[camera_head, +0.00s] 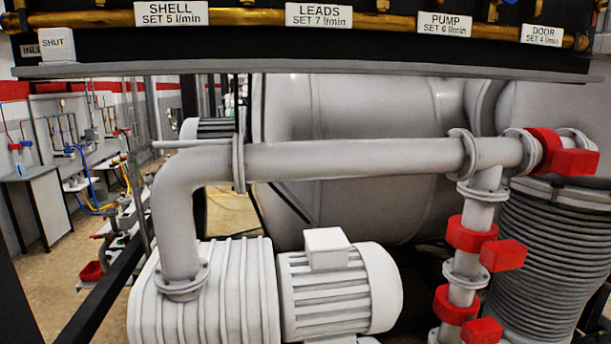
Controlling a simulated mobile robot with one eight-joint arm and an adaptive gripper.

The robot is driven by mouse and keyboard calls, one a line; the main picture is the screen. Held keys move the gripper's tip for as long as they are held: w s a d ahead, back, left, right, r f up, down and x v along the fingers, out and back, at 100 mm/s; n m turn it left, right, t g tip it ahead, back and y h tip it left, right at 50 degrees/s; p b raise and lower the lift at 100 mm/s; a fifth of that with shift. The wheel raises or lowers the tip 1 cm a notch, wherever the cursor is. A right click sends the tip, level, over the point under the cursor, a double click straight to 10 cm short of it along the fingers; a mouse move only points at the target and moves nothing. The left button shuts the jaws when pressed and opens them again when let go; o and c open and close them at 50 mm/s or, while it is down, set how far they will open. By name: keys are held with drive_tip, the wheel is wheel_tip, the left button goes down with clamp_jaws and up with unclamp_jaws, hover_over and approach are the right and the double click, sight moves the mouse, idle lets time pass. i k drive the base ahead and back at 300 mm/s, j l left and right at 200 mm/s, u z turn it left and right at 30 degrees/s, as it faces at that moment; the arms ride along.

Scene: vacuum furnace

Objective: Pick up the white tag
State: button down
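A small white block-like tag (57,46) with the word SHUT on it is at the upper left. It stands at the left end of a grey shelf edge (300,67) and partly covers a label behind it that starts with INLE. Whether it rests on the shelf or hangs just behind its edge I cannot tell. My gripper is not in view.
Above the shelf runs a brass pipe (240,17) with white SHELL, LEADS, PUMP and DOOR labels. Below are a grey pipe (340,158), a ribbed pump (210,295), red valves (472,234) and a bellows (545,260). Open floor (45,275) shows at left.

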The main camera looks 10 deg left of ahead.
sight(56, 45)
drive_tip(key=u, duration=1.75)
